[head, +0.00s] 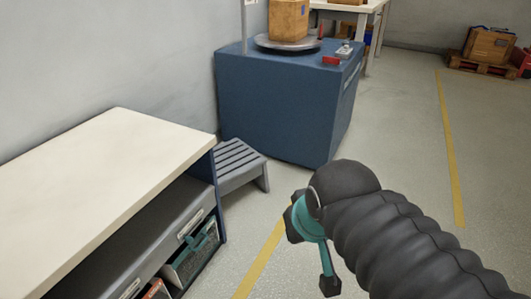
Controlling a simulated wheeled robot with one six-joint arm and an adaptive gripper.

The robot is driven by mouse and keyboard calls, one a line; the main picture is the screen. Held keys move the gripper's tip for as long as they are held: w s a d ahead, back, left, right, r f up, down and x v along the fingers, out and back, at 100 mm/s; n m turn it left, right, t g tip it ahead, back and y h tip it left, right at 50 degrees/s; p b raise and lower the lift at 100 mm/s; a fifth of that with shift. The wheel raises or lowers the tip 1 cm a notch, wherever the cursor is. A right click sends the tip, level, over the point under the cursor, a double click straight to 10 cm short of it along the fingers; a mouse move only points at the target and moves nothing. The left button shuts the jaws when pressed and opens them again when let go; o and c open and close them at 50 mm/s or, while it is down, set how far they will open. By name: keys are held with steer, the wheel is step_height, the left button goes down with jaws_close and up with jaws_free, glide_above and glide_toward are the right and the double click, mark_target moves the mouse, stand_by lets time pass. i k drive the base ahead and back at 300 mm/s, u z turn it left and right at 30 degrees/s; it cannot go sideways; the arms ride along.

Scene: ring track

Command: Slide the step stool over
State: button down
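The grey step stool (237,162) stands on the floor in the head view, with a slatted top. It sits between the end of the pale-topped bench and the blue cabinet, close to the wall. The bench end hides part of its left side. My arm comes in from the lower right, and my gripper (318,262) is in front of the stool and to its right, apart from it. The gripper's teal and black parts show side-on, partly behind the arm, and I cannot tell whether the fingers are open or shut.
The bench (110,165) has a drawer and bins below. The blue cabinet (280,105) carries a round turntable (287,43) with a cardboard box (288,20) and small red items. Yellow lines (447,135) mark the floor. A crate on a pallet (485,66) stands far right. Floor right of the cabinet is clear.

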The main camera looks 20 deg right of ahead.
mark_target(237, 164)
steer(key=z, duration=0.75)
steer(key=i, duration=0.8)
steer(key=z, duration=0.55)
steer(key=i, duration=0.8)
steer(key=u, duration=0.9)
steer(key=i, duration=0.7)
steer(key=u, duration=0.85)
